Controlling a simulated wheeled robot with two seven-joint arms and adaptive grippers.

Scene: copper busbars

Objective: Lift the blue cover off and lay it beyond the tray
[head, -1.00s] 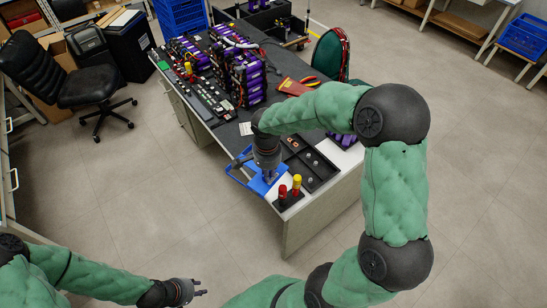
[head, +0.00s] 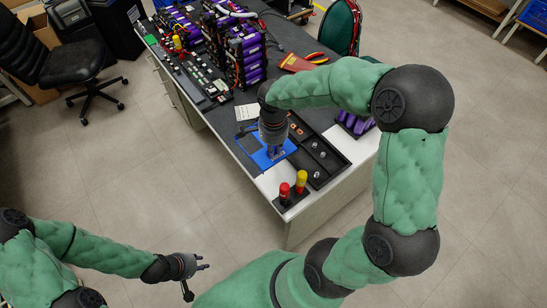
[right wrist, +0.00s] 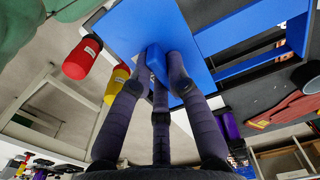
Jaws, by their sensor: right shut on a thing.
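The blue cover (head: 286,149) is a flat plate with openings and a raised blue knob, at the desk's front edge in the head view. My right gripper (head: 272,151) is above it. In the right wrist view, the fingers of the right gripper (right wrist: 156,68) are closed around the knob of the blue cover (right wrist: 190,22). The black tray (head: 343,163) lies just right of the cover and holds small parts. I cannot tell the cover's exact height above the desk. My left gripper (head: 199,268) is open and empty, away from the desk at lower left.
A red and a yellow-topped tool (head: 293,188) stand in a black holder close to the cover and tray. Purple battery modules (head: 240,45) and a long black strip (head: 195,75) fill the desk's far part. A red pouch (head: 300,62) lies beyond the tray.

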